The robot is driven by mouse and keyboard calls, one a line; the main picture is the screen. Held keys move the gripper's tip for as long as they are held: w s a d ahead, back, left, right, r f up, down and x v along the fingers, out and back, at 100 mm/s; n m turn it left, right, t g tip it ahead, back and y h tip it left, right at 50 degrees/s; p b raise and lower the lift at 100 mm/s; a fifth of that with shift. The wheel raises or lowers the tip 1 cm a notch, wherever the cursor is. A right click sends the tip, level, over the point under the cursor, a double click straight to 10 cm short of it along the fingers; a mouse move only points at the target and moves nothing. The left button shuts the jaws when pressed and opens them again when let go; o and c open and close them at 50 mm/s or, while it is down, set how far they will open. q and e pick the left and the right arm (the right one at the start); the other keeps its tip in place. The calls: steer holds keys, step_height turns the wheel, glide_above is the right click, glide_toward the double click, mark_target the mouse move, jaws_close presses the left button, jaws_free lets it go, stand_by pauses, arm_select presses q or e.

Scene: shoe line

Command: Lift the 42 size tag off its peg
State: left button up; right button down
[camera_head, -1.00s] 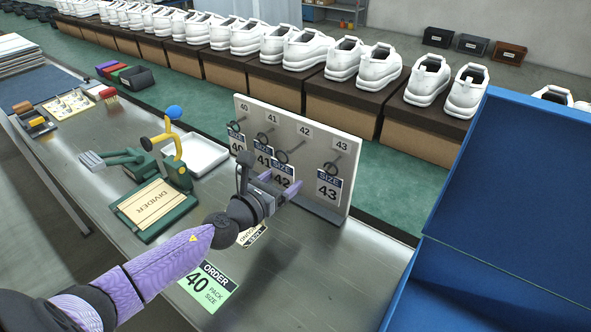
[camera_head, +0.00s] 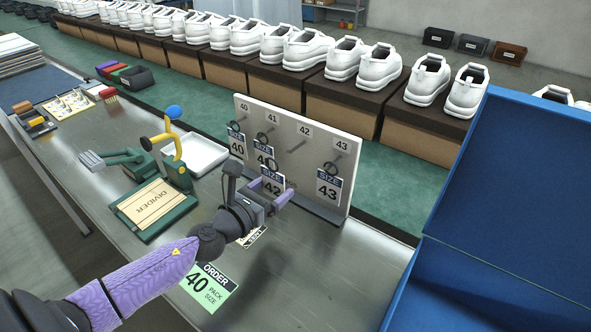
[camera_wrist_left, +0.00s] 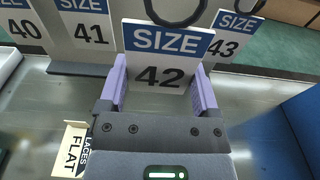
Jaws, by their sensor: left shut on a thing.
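The 42 size tag (camera_head: 272,186), white with a blue SIZE band, is between the fingers of my left gripper (camera_head: 273,192), which is shut on it. In the left wrist view, the tag (camera_wrist_left: 166,58) faces me upright between the two lilac fingers, with part of a dark ring above it. The board's 42 peg (camera_head: 297,147) looks bare in the head view, with the tag lower and in front of the board. The 40 tag (camera_head: 237,145) and 43 tag (camera_head: 328,187) hang on their pegs. The 41 tag (camera_head: 263,156) is partly hidden.
The white peg board (camera_head: 322,139) stands at the table's back edge. A green order card (camera_head: 210,287) reading 40 lies in front, near a small laces card (camera_head: 256,238). A divider holder (camera_head: 152,205) and white tray (camera_head: 195,153) are left; a large blue box (camera_head: 500,200) is right.

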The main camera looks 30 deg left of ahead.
arm_select(q)
steer(key=shift+s+r, duration=0.1)
steer(key=shift+s, duration=0.05)
steer(key=s+r+p, duration=0.1)
steer(key=s, duration=0.1)
steer(key=s+r+p, duration=0.1)
steer(key=s, duration=0.1)
steer(key=shift+a+r, duration=0.15)
steer(key=shift+r, duration=0.05)
steer(key=shift+s+r, duration=0.25)
steer(key=shift+s, duration=0.1)
arm_select(e)
steer(key=shift+a+r, duration=0.2)
steer(key=shift+r, duration=0.3)
steer(key=shift+a+r, duration=0.15)
steer(key=shift+r, duration=0.35)
